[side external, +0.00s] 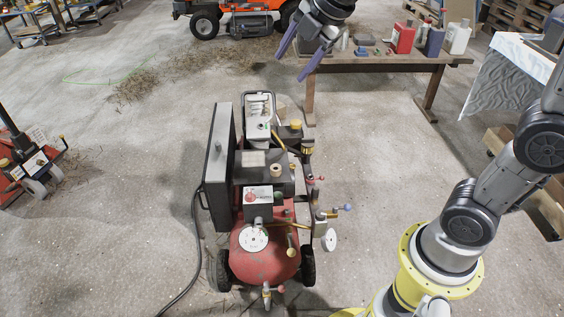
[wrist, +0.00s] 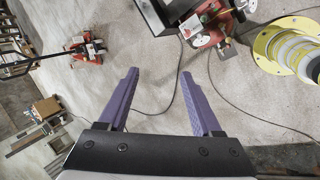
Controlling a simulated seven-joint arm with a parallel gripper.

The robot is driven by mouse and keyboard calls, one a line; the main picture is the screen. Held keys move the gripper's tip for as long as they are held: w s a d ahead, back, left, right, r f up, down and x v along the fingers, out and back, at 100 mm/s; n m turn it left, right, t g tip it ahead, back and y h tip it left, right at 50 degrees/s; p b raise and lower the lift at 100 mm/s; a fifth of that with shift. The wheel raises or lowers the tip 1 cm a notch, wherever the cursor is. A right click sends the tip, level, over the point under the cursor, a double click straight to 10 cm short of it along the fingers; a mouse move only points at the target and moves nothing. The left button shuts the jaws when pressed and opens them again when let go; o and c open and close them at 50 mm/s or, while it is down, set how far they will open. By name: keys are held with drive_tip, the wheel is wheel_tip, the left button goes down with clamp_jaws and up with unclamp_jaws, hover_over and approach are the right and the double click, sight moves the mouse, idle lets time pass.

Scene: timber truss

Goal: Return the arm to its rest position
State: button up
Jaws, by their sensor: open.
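My gripper (side external: 299,62) is at the top of the side external view, high above the floor between the red compressor and the wooden table. Its two purple fingers are apart and nothing shows between them. In the wrist view, my gripper (wrist: 160,100) also shows spread fingers with bare concrete floor and a dark cable beyond them. No timber truss piece can be made out in either view.
A red compressor (side external: 265,255) with a black panel stands mid-floor; its cable trails left. A wooden table (side external: 385,60) with bottles stands at the back right. A red pallet jack (side external: 30,165) is at left. An orange mower (side external: 240,15) is at the back. Floor left of the compressor is mostly clear.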

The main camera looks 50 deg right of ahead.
drive_tip(key=s+m, duration=0.8)
drive_tip(key=s, duration=0.8)
drive_tip(key=s+f+m, duration=0.7)
drive_tip(key=f+m, duration=0.1)
drive_tip(key=m, duration=0.2)
drive_tip(key=shift+m+g, duration=0.3)
drive_tip(key=shift+g, duration=0.1)
